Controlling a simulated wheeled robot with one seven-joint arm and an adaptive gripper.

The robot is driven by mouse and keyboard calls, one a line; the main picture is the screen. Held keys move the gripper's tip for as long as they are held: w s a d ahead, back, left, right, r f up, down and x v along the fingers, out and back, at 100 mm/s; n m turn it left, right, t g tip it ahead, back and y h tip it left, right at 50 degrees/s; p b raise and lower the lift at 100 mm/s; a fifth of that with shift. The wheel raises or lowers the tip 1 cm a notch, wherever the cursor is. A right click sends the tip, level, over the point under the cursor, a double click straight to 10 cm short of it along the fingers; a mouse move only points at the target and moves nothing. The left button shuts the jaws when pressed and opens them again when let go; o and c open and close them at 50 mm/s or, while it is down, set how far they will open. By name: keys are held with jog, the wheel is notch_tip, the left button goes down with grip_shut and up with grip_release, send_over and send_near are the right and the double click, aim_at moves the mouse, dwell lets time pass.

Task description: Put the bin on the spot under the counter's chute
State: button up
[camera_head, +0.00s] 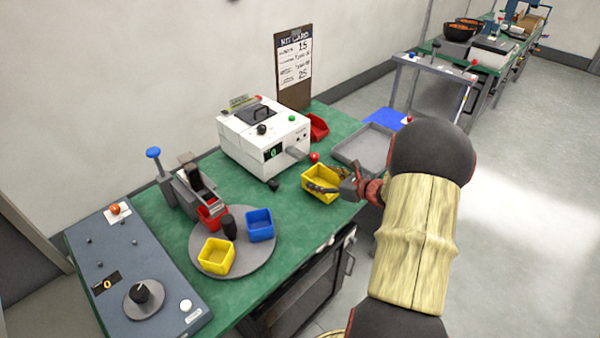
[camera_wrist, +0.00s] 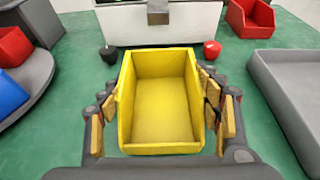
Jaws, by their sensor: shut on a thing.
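The yellow bin (camera_head: 318,192) is upright and looks empty in both views. My gripper (camera_wrist: 160,105) is shut on it, with fingers along its left and right walls in the wrist view (camera_wrist: 160,148). The counter (camera_head: 262,140) is a white box with a green display. Its grey chute (camera_head: 297,153) sticks out of the front and shows at the top of the wrist view (camera_wrist: 158,12). The bin is in front of the chute, lined up with it but short of being beneath it. I cannot tell whether the bin touches the table. No spot marking is distinguishable.
A dark knob (camera_wrist: 108,55) and a red knob (camera_wrist: 212,50) stand either side ahead of the bin. A grey tray (camera_head: 362,150) lies right, a red bin (camera_head: 317,127) behind. A turntable (camera_head: 250,262) with several bins is left. Green tabletop between is clear.

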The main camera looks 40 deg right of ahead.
aim_at(311, 170)
jog(key=w, duration=0.4)
jog(key=w+b, duration=0.1)
jog(key=w, duration=0.1)
jog(key=shift+w+a, duration=0.25)
jog(key=shift+w, duration=0.05)
jog(key=b+x, duration=0.2)
jog(key=x, duration=0.1)
jog(key=shift+w+f, duration=0.2)
jog(key=shift+w, duration=0.05)
jog(key=shift+r, duration=0.1)
jog(key=o, duration=1.2)
